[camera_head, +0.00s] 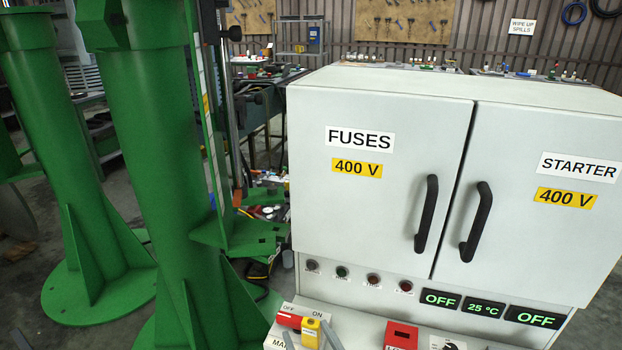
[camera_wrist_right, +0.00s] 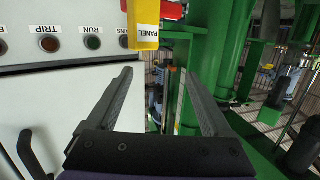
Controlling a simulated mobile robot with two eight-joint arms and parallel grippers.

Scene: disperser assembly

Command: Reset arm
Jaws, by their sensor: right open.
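My right gripper (camera_head: 308,330) shows as two grey fingertips at the bottom edge of the head view, beside a yellow block (camera_head: 310,332) on the red OFF/ON switch. In the right wrist view the right gripper (camera_wrist_right: 157,75) is open, its fingers wide apart with nothing held between them. The yellow block (camera_wrist_right: 143,30), labelled PANEL, and red part (camera_wrist_right: 171,11) lie beyond the fingertips there, apart from them in the picture. My left gripper is not in view.
A light grey cabinet (camera_head: 380,220) with FUSES and STARTER doors fills the right. Its black door handles (camera_head: 426,214) stick out. A thick green column (camera_head: 160,160) stands left of it. A cluttered workbench (camera_head: 262,80) is behind.

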